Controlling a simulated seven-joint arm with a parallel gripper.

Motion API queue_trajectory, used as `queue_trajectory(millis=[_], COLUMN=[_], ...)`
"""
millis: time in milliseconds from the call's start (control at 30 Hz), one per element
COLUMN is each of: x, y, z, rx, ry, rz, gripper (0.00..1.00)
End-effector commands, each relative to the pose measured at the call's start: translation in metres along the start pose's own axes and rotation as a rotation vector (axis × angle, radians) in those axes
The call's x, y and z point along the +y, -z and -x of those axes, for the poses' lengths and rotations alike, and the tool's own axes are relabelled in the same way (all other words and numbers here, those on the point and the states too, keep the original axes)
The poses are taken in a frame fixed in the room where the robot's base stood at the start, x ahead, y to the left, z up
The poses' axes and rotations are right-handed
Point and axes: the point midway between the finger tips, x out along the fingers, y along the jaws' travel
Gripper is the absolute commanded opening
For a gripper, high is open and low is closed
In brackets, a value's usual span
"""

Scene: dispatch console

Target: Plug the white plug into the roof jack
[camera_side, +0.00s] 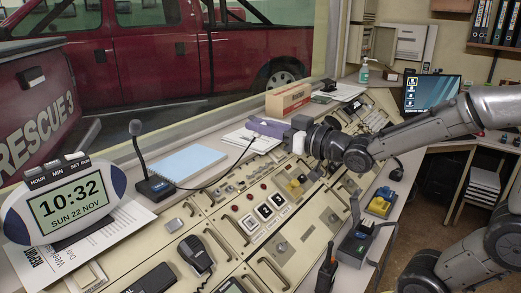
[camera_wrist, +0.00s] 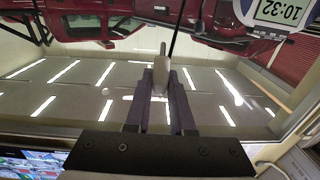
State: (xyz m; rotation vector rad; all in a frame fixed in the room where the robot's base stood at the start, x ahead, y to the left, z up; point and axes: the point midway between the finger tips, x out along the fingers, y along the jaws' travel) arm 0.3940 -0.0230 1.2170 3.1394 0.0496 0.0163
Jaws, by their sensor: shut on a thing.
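My gripper (camera_side: 256,127) is out over the far side of the console, its fingers pointing toward the window. In the wrist view, the two dark fingers (camera_wrist: 160,100) are closed on the white plug (camera_wrist: 161,76), which is pale grey-white with a narrow tip. A thin dark cable (camera_wrist: 179,28) shows beside the plug. In the side view, a dark cable (camera_side: 231,166) runs from near the fingertips down toward the desk microphone; the plug is too small to make out there. I cannot identify the roof jack in either view.
A desk microphone (camera_side: 155,187), a light-blue pad (camera_side: 188,163) and a digital clock (camera_side: 66,205) stand left of my gripper. A cardboard box (camera_side: 287,99) is close behind it. The window is beyond.

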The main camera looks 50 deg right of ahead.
Motion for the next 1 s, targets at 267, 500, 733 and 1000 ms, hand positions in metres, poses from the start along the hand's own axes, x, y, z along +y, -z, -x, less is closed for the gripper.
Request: queue_trajectory(millis=[267, 500, 733, 1000], x=[0.025, 0.046, 0.054, 0.056], y=[-0.057, -0.128, -0.163, -0.177], z=[-0.066, -0.094, -0.097, -0.104], rx=[-0.012, -0.004, 0.005, 0.008], ry=[0.001, -0.016, -0.03, -0.033], rz=[-0.006, -0.005, -0.002, -0.002], gripper=[0.0, 0.0, 0.0, 0.0])
